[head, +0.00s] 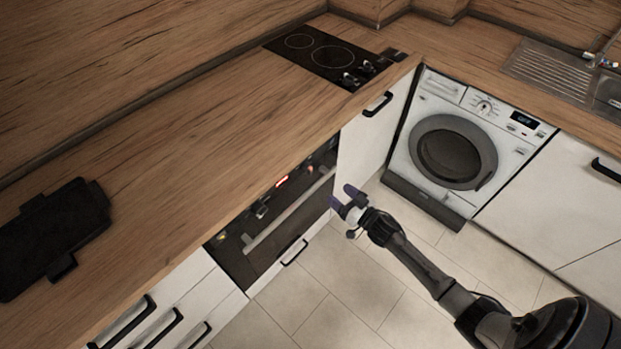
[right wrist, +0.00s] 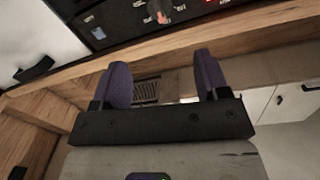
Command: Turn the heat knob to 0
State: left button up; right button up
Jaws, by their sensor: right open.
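The built-in oven (head: 285,220) sits under the counter, with a dark control panel along its top. The panel has a lit red display and knobs; one knob (head: 262,208) shows left of the display. In the right wrist view a knob with a reddish mark (right wrist: 158,11) is on the dark panel at the top edge. The labels are too small to tell which knob sets heat. My right gripper (head: 344,198) is open and empty, in front of the oven's right end, apart from the knobs. Its two purple fingers (right wrist: 165,78) point toward the panel side. My left gripper is not in view.
The wooden counter (head: 190,140) overhangs the oven. A black hob (head: 322,53) with its own knobs is at the back. The oven handle (head: 290,212) sticks out below the panel. A washing machine (head: 450,150) stands right of the corner. The tiled floor (head: 330,285) is clear.

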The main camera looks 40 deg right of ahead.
aim_at(311, 171)
jog(key=w+b, duration=0.1)
jog(key=w, duration=0.7)
jog(key=w+a+b, duration=0.1)
jog(key=w, duration=0.3)
jog(key=shift+w+f+b, duration=0.2)
jog(key=shift+f+b, duration=0.05)
jog(key=shift+b, duration=0.1)
jog(key=shift+w+r, duration=0.1)
jog(key=shift+w, duration=0.7)
jog(key=c, duration=0.9)
